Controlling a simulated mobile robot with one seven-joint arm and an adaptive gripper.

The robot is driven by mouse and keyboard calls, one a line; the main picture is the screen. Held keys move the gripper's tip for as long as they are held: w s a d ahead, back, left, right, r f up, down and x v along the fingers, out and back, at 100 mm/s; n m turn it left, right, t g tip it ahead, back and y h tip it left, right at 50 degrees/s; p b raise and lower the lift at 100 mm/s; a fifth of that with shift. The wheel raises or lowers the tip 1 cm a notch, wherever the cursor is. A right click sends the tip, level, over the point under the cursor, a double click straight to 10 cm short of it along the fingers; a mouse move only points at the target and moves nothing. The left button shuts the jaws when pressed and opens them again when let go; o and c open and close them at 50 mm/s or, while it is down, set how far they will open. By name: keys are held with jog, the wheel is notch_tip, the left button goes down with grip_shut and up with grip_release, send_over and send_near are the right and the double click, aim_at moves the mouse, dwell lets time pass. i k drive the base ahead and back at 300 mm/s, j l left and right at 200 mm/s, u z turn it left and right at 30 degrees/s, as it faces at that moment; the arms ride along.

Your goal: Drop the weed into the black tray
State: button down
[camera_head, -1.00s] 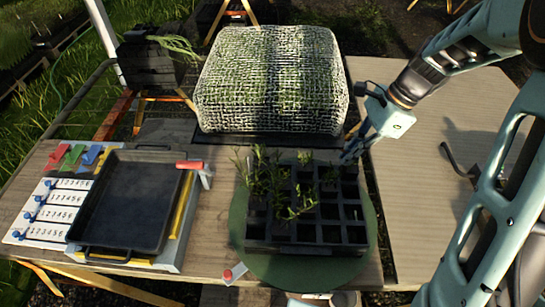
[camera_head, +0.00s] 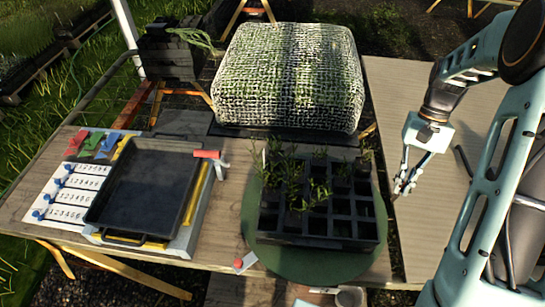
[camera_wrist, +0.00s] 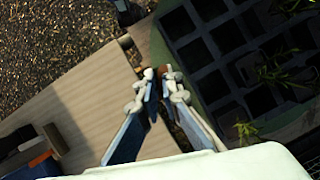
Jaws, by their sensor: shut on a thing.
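The black tray (camera_head: 143,184) lies flat and empty at the left of the table. My gripper (camera_head: 402,187) is right of the dark cell tray, above the gap beside the right-hand board. In the wrist view the fingertips (camera_wrist: 161,76) are close together on something small. Only a brownish bit of the weed (camera_wrist: 172,72) shows between them; the rest is hidden or too small to make out. The cell tray (camera_head: 318,243) stands on a round green mat (camera_head: 250,238), with several green seedlings in its cells and other cells without plants.
A netted, block-shaped mound (camera_head: 290,75) stands behind the cell tray. A red-ended handle (camera_head: 208,155) juts up at the black tray's right edge. A white numbered panel (camera_head: 75,190) lies left of the tray. The right-hand board (camera_head: 415,240) is mostly clear.

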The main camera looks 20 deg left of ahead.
aim_at(158, 185)
jog(key=k+u, duration=0.2)
jog(key=k, duration=0.35)
jog(key=j+u, duration=0.1)
jog(key=u, duration=0.95)
jog(key=i+l+u, duration=0.1)
jog(key=u, duration=0.7)
jog(key=i+j+z, duration=0.7)
jog(key=j, duration=0.2)
jog(key=i+j+z, duration=0.2)
jog(key=j, duration=0.15)
jog(key=i+j+z, duration=0.1)
jog(key=j+z, duration=0.15)
jog(key=j, duration=0.15)
